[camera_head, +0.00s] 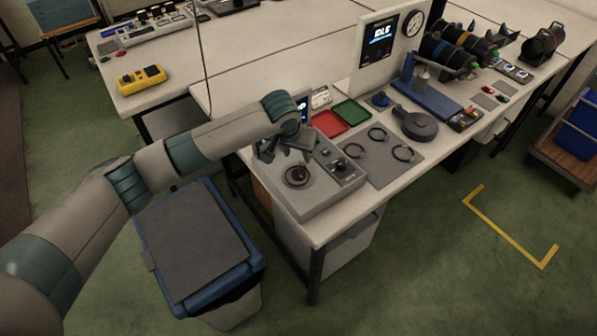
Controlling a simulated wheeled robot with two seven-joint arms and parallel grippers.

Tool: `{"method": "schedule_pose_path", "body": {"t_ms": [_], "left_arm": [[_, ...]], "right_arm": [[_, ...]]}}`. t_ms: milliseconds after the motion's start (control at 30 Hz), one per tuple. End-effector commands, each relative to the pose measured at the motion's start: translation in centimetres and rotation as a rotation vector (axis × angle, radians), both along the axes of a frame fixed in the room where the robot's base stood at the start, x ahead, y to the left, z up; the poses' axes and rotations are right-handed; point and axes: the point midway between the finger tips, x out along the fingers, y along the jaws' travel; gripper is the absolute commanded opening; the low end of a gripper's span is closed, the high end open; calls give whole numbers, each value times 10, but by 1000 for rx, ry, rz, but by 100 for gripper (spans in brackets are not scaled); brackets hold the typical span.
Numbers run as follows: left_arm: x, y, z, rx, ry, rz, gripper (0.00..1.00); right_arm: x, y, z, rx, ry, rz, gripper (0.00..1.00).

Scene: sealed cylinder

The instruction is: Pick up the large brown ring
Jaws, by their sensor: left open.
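My left gripper (286,152) is open and hangs over the back left part of a grey machine box (322,198) at the table's front corner. Its jaws show small and dark. A round brown and black ring-shaped part (297,166) sits in the top of the box, just in front of the gripper. Three thin rings lie apart on a dark grey mat to the right: a brownish one (354,158), a dark one at the back (377,126) and a dark one at the right (403,147). I cannot tell surely which is the large brown ring. My right gripper is out of view.
A red tray (329,123) and a green tray (351,112) lie behind the mat. A dark round fixture (415,125) stands to its right. A blue bin (255,262) with a dark lid stands on the floor before the table.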

Motion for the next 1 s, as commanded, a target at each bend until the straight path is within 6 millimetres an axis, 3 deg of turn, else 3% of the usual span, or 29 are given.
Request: {"method": "schedule_pose_path", "body": {"t_ms": [267,700,1000], "left_arm": [[1,-1,-3,0,1,1,41],[13,-13,-42,2,2,0,41],[15,-14,-48,0,1,0,41]], "right_arm": [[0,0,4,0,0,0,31],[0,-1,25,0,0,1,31],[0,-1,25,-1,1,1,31]]}}
